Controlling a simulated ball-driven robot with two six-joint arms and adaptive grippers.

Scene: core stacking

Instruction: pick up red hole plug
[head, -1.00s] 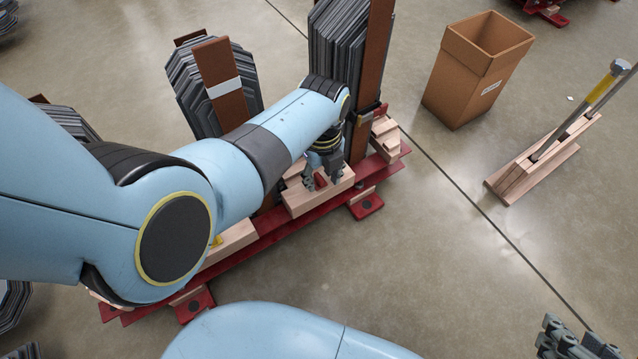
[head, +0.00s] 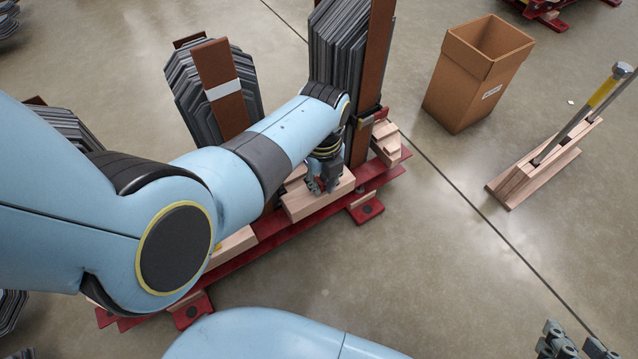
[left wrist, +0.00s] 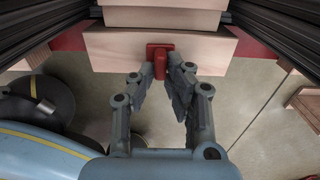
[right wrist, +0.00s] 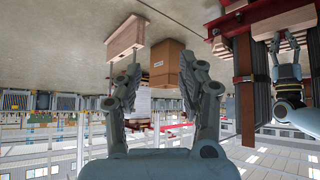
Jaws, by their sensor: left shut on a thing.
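The red hole plug (left wrist: 159,60) is small, with a wide flat head and a narrower stem, and shows in the left wrist view against a pale wooden block (left wrist: 110,50). My left gripper (left wrist: 158,80) is shut on its stem. I cannot tell whether the plug still touches the block. In the head view my left gripper (head: 321,181) is over the wooden block (head: 305,205) on the red rack, and its fingers hide most of the plug. My right gripper (right wrist: 160,75) is open and empty; it shows at the bottom right of the head view (head: 575,345).
Stacks of dark steel sheets (head: 335,50) with brown posts (head: 220,85) stand on the red rack (head: 280,232) close to my left arm. A cardboard box (head: 470,85) and a wooden holder with metal rods (head: 535,172) stand to the right. Floor between is clear.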

